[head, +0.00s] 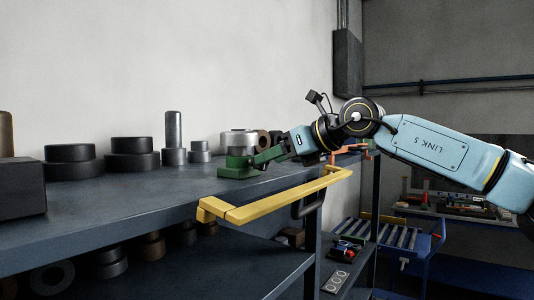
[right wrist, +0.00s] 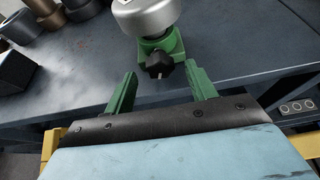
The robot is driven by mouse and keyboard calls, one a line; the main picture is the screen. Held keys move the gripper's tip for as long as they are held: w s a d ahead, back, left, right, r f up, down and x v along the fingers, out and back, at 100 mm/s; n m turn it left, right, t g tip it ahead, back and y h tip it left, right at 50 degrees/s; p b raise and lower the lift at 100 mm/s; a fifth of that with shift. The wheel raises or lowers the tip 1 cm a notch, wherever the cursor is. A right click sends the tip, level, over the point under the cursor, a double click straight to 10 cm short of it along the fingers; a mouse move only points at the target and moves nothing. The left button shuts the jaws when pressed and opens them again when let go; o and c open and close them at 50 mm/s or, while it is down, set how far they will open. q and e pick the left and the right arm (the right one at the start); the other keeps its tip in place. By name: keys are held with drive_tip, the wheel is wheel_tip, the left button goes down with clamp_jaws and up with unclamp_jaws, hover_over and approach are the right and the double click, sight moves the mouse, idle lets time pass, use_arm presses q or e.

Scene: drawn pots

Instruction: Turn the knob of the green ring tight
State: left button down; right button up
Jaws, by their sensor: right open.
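The green ring (right wrist: 172,44) stands on the dark blue worktop with a silver round pot (right wrist: 147,14) held in it. Its black lobed knob (right wrist: 159,65) sticks out toward my right gripper. The ring also shows in the head view (head: 237,170), with the pot (head: 238,139) above it; the knob cannot be made out there. My right gripper (right wrist: 161,76) is open, its green fingers on either side of the knob's near end, with gaps on both sides. It holds nothing. In the head view the right gripper (head: 268,156) reaches in from the right. My left gripper is not in view.
Dark stacked discs (head: 132,153) and a grey cylinder (head: 174,138) stand along the wall to the left. A yellow rail (head: 272,204) runs along the worktop's front edge. A lower shelf (head: 220,264) holds more round parts.

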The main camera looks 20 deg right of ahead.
drive_tip(key=shift+x, duration=1.05)
drive_tip(key=shift+w+a+f+p, duration=0.1)
drive_tip(key=shift+w+p, duration=0.2)
drive_tip(key=shift+c, duration=0.6)
drive_tip(key=c, duration=0.9)
drive_tip(key=shift+m+y, duration=0.4)
drive_tip(key=shift+m, duration=0.1)
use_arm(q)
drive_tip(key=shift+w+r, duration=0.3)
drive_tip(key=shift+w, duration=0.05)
use_arm(e)
drive_tip(key=o, duration=1)
